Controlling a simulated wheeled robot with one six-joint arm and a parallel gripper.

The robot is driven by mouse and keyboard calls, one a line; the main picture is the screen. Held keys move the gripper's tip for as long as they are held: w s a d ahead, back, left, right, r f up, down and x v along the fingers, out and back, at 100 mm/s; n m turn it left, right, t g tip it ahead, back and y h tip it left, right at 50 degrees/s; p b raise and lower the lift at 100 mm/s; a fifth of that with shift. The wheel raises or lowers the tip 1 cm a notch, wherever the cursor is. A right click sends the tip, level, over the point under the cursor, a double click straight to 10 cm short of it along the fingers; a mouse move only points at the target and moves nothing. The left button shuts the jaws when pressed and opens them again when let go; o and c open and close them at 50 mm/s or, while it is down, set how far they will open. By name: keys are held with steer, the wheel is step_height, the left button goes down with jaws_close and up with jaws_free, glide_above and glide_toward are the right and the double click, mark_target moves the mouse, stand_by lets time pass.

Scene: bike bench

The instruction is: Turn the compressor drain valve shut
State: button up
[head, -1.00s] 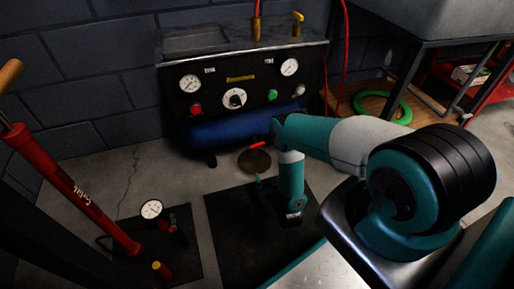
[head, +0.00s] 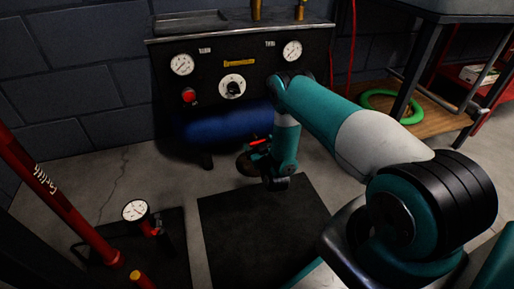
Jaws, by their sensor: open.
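The compressor (head: 245,75) stands against the back wall, with a black panel above a blue tank (head: 222,127). A small red lever (head: 260,141), which looks like the drain valve handle, shows low at the tank's right part. My gripper (head: 254,156) points away from me at the lower end of my teal arm and is open. It is close to the red lever, just below it in the picture. I cannot tell whether they touch. My wrist and the gripper hide the valve body and part of the tank's right end.
A black mat (head: 255,235) lies in front. A red pump (head: 55,200) and a gauge (head: 135,210) are at left. A workbench (head: 455,15) stands at right, with a green ring (head: 390,105).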

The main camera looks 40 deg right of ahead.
steer(key=shift+w+d, duration=0.15)
steer(key=shift+w, duration=0.5)
steer(key=c, duration=0.9)
steer(key=shift+r+m+p, duration=0.25)
steer(key=shift+m+p, duration=0.35)
steer(key=shift+p, duration=0.05)
steer(key=shift+c, duration=0.2)
steer(key=shift+f+m, duration=0.15)
steer(key=shift+m, duration=0.35)
steer(key=shift+f, duration=0.1)
steer(key=o, duration=0.9)
steer(key=shift+o, duration=0.2)
steer(key=shift+s+p, duration=0.1)
steer(key=shift+p, duration=0.2)
